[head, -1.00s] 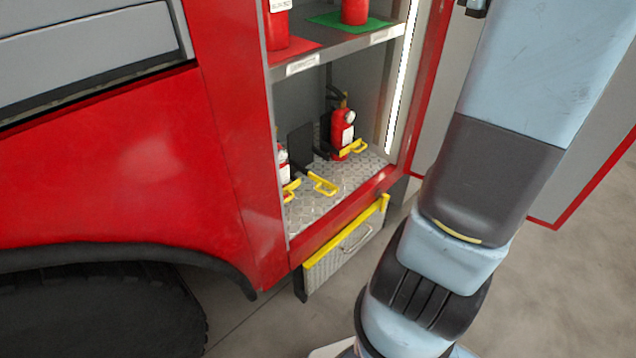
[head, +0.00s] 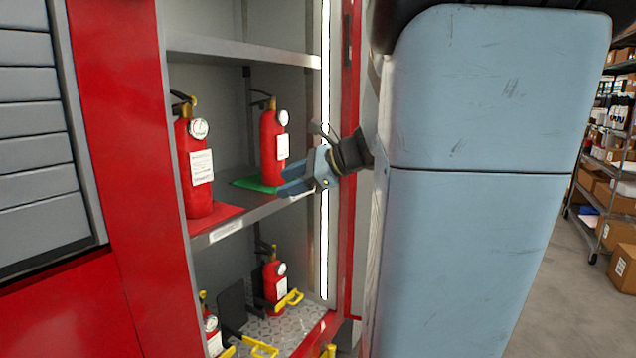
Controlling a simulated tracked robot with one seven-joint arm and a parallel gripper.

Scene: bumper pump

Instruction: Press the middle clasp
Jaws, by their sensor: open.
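Yellow clasps sit on brackets on the bottom shelf of the red truck's open compartment. The middle clasp (head: 262,348) is at the bottom of the view, on a bracket with a black back plate (head: 231,305) and no extinguisher in it. The right clasp (head: 289,300) lies across a small red extinguisher (head: 272,285). The left clasp (head: 228,351) is mostly cut off, by another small extinguisher (head: 211,331). My gripper (head: 284,181) is open and empty, pointing left into the compartment at middle-shelf height, well above the clasps.
The middle shelf (head: 226,229) holds a large extinguisher (head: 194,165) on a red mat and another (head: 272,140) on a green mat, close to my gripper. A lit strip (head: 325,240) edges the opening. Storage racks (head: 604,165) with boxes stand far right.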

